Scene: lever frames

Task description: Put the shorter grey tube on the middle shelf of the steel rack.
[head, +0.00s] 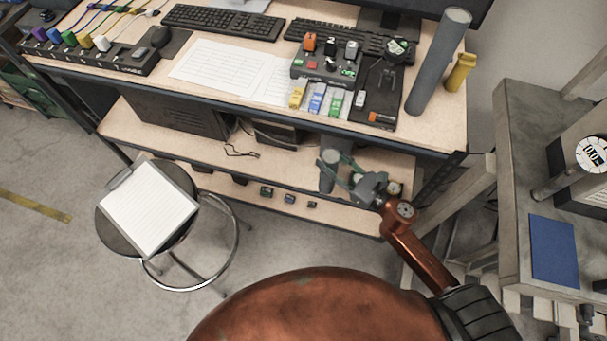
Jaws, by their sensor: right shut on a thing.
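A short grey tube (327,178) stands roughly upright between the fingers of my right gripper (338,174), in front of the workbench's lower shelf. The gripper is shut on it, and its fingers hide part of the tube. I cannot tell whether the tube's lower end touches the shelf. A longer grey tube (440,62) stands on the workbench top at the right, leaning a little in the picture. A grey rack-like unit (512,190) stands at the right edge; only its upper part shows clearly, and its middle shelf cannot be made out. My left gripper is out of view.
The workbench top (225,97) holds keyboards, papers, a button box (325,68) and a yellow cylinder (460,72). A stool (113,207) with a clipboard stands at the left. A blue folder (553,250) lies on the rack-like unit. Bare floor (60,270) shows at lower left.

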